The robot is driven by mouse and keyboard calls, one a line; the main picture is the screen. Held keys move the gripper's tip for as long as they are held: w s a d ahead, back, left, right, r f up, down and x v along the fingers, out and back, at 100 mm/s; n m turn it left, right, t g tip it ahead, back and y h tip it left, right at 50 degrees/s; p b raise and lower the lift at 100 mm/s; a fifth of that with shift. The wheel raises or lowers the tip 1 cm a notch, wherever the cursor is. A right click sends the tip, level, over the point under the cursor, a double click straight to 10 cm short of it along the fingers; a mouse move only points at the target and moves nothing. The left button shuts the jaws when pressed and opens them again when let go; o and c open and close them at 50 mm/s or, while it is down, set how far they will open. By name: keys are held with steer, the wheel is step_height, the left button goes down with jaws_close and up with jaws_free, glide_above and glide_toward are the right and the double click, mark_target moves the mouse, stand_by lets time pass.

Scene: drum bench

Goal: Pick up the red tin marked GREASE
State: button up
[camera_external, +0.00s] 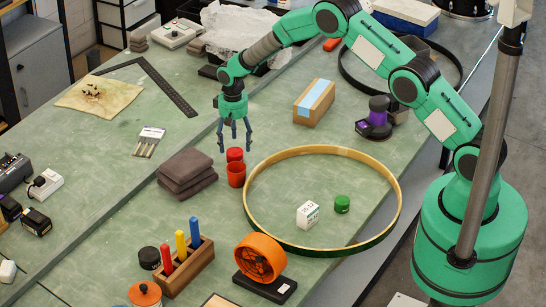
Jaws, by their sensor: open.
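Two red cylindrical things stand close together on the green bench, left of the big hoop. The rear red one (234,155) shows mostly its top. The front red one (236,177) looks taller and hides part of the rear one. I cannot read any marking on either, so I cannot tell which is the GREASE tin. My gripper (235,147) points down with its fingers spread. In the picture its fingertips are at the rear red thing, one to each side. I cannot tell its height above the bench. It holds nothing that I can see.
A large wooden hoop (395,221) lies to the right, with a green tin (342,204) and a white box (308,215) inside. Folded brown cloths (187,168) lie to the left. An orange fan-like thing (260,259) stands in front. A cardboard box (314,103) is behind right.

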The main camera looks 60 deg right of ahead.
mark_target(235, 152)
steer(key=shift+f, duration=0.1)
stand_by(0.3)
steer(key=shift+f, duration=2.55)
steer(key=c, duration=1.3)
steer(key=shift+r, duration=0.15)
steer(key=shift+w+r, duration=0.1)
steer(key=shift+r, duration=1.25)
steer(key=shift+s+r, duration=0.25)
steer(key=shift+r, duration=0.05)
steer(key=s, duration=0.5)
steer(key=s+r, duration=0.1)
steer(key=s, duration=0.4)
steer(key=s+a, duration=0.1)
steer(key=s, duration=0.4)
steer(key=shift+s+r+b, duration=0.2)
steer(key=shift+s+b, duration=0.1)
